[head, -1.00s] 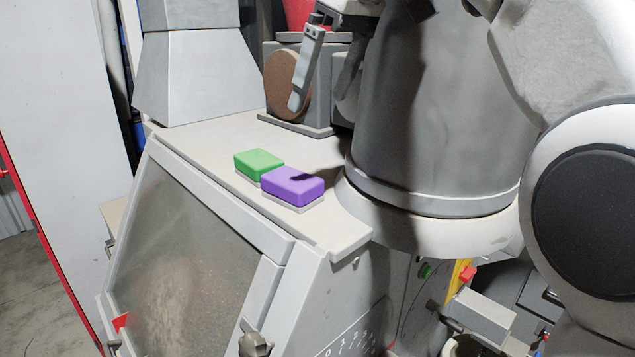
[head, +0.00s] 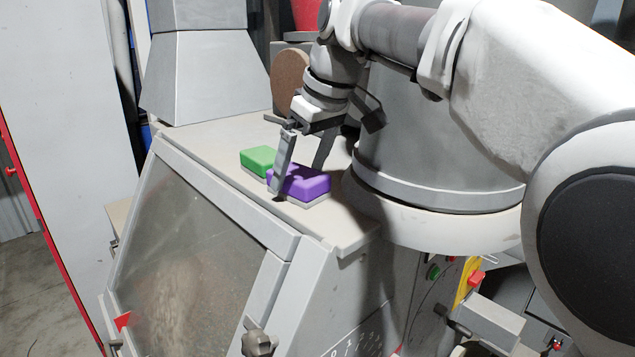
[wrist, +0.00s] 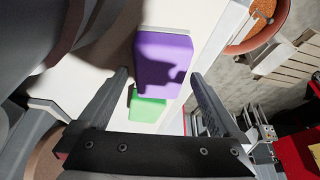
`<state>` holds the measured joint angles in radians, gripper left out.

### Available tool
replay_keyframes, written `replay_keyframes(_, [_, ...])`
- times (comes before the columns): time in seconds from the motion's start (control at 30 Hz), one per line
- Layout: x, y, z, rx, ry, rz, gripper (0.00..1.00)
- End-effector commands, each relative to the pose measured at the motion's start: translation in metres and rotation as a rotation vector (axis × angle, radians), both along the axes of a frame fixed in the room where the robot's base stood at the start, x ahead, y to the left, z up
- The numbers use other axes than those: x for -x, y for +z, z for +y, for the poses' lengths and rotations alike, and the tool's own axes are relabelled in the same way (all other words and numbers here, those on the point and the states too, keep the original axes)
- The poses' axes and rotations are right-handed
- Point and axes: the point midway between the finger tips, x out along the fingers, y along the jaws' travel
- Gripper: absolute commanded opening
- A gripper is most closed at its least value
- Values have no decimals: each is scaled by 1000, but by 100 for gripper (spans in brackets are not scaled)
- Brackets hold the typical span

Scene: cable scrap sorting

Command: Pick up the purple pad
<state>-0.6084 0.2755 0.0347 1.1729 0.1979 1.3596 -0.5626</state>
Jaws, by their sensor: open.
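The purple pad (head: 309,183) is a rounded block with a grey base, lying on the flat top of the grey cabinet. It also shows in the wrist view (wrist: 163,62), with my gripper's shadow across it. My gripper (head: 298,180) is open and points down at the pad. In the head view one finger covers the pad's left end and the other shows at its far side. In the wrist view the fingers (wrist: 160,73) stand apart, one on either side of the pad's lower end. I cannot tell whether they touch it.
A green pad (head: 258,160) lies close beside the purple pad; it also shows in the wrist view (wrist: 147,106). A large grey cylinder (head: 430,150) stands just right of the purple pad. A brown disc (head: 289,78) stands behind. The cabinet top (head: 205,138) is bare at left.

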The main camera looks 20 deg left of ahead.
Motion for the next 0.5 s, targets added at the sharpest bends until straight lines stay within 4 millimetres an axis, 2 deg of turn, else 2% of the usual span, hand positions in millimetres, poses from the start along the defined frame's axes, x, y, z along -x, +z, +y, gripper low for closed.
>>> replay_keyframes(0.17, [-3, -17, 7, 0, 0, 0, 100])
replay_keyframes(0.5, [-3, -18, 7, 0, 0, 0, 100])
